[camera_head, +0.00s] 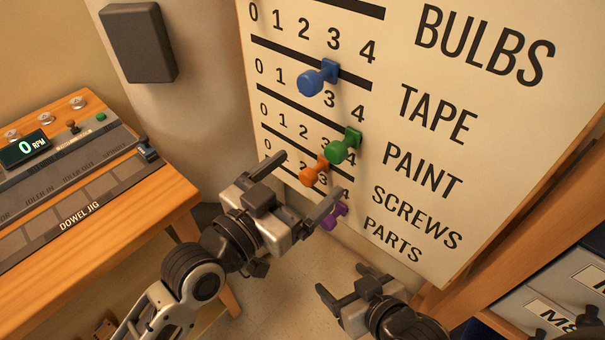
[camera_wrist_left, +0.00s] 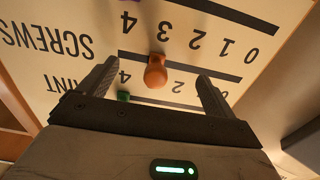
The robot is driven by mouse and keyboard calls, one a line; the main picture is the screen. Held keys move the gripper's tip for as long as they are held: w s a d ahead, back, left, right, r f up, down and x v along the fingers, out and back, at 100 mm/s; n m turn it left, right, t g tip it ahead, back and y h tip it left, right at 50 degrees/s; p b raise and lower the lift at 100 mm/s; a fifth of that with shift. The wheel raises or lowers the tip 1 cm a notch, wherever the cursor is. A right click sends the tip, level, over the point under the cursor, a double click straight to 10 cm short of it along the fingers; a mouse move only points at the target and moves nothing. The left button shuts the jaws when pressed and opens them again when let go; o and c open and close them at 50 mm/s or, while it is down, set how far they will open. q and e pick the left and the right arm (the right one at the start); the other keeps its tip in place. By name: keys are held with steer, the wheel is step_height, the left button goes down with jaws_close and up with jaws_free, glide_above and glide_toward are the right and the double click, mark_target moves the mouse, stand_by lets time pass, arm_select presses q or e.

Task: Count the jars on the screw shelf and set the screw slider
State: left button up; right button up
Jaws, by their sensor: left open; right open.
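The screw slider's orange knob (camera_head: 310,175) is on the SCREWS track of the slider board (camera_head: 465,95). In the left wrist view, upside down, the orange knob (camera_wrist_left: 155,74) stands between the printed 4 and 2, by the 3 position. My left gripper (camera_head: 299,186) is open and faces the board. In the left wrist view its fingers (camera_wrist_left: 150,85) stand on either side of the orange knob, with gaps. I cannot tell how close the tips are to the board. My right gripper (camera_head: 341,281) is open and empty, lower down. No jars or screw shelf show.
A green knob (camera_head: 342,150) is just above the orange one, and a purple knob (camera_head: 334,215) below, near a left finger. A blue knob (camera_head: 312,83) is higher.

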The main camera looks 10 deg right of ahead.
arm_select(q)
steer(key=v, duration=0.8)
steer(key=shift+a, duration=0.2)
arm_select(e)
steer(key=shift+r, duration=0.3)
arm_select(q)
steer(key=shift+s, duration=0.15)
steer(key=s+a+f+n+y, duration=0.2)
steer(key=a+f+n+y, duration=0.2)
steer(key=f, duration=0.7)
steer(key=s+a+f+n+y, duration=0.2)
steer(key=a+f+n+y, duration=0.2)
steer(key=a+f+y, duration=0.4)
steer(key=a+f, duration=0.4)
steer(key=shift+s+g, duration=0.3)
steer(key=shift+s, duration=0.1)
arm_select(e)
steer(key=f, duration=0.2)
steer(key=d+f, duration=0.1)
steer(key=shift+s+f+g+h, duration=0.25)
steer(key=shift+f+g+h, duration=0.05)
stand_by(3.3)
